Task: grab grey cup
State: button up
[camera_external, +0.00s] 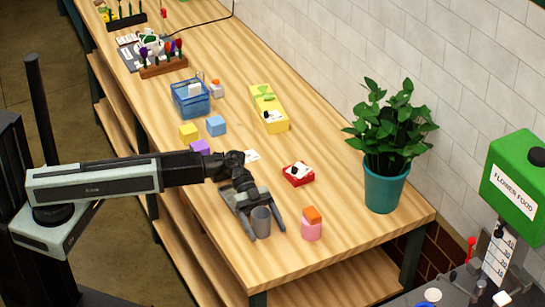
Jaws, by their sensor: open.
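The grey cup (261,222) stands upright near the front end of the wooden table. My gripper (265,229) reaches down to it from the left, with one finger on each side of the cup. The jaws are open. I cannot tell from this view whether either finger touches the cup.
Blue (216,126), yellow (188,133) and purple (200,147) blocks and a blue basket (191,101) lie behind.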

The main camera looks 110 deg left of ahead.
jog(key=shift+w+d, duration=0.1)
jog(key=shift+w, duration=0.05)
jog(key=c, duration=1.6)
notch_tip(320, 180, up, 10)
jog(key=p, duration=1)
jog(key=shift+r, duration=0.1)
